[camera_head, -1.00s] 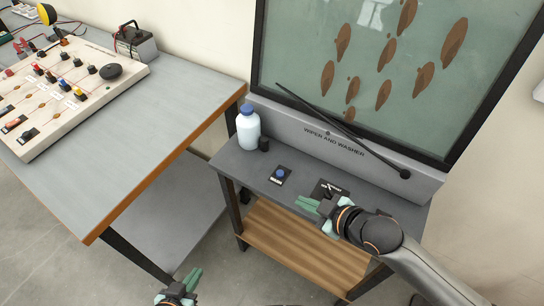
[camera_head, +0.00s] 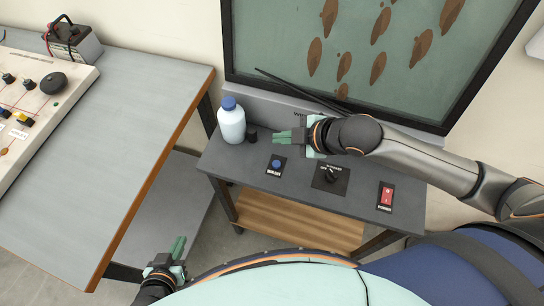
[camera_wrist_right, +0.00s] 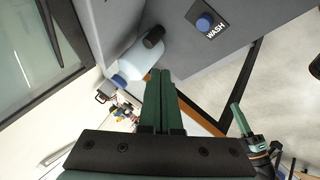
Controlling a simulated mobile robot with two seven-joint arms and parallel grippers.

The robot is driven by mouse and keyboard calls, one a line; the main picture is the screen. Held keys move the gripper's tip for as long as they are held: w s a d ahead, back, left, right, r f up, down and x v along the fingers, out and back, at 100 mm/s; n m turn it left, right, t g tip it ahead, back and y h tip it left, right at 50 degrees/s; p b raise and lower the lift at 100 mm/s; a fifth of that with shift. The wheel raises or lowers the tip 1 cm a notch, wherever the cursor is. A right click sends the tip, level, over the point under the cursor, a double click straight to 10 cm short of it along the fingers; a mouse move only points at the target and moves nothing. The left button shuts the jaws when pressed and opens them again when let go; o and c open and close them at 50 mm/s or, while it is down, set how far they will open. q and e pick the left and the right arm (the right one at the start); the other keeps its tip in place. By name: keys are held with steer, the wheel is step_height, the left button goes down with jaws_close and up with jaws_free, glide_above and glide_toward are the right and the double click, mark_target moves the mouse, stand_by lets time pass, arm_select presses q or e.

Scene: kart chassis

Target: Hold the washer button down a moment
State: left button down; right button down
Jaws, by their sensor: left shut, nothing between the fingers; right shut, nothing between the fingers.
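The washer button (camera_head: 276,164) is a round blue button on a small black plate on the grey bench top. In the right wrist view the blue button (camera_wrist_right: 204,23) sits on a plate marked WASH, up and to the right of the fingers. My right gripper (camera_head: 280,136) is shut and empty, above the bench behind the button in the head view, and apart from it. Its shut fingers also show in the right wrist view (camera_wrist_right: 160,100). My left gripper (camera_head: 179,248) is shut and empty, low at the left, away from the bench.
A white bottle with a blue cap (camera_head: 231,122) and a small black cylinder (camera_head: 251,134) stand left of my right gripper. The spotted glass panel (camera_head: 380,50) and wiper (camera_head: 300,88) are behind.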

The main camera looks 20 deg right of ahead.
steer(key=shift+f, duration=0.1)
steer(key=b, duration=0.4)
glide_above(276, 164)
steer(key=d, duration=0.1)
steer(key=f, duration=0.6)
steer(key=shift+s+f, duration=0.3)
steer(key=shift+f, duration=0.95)
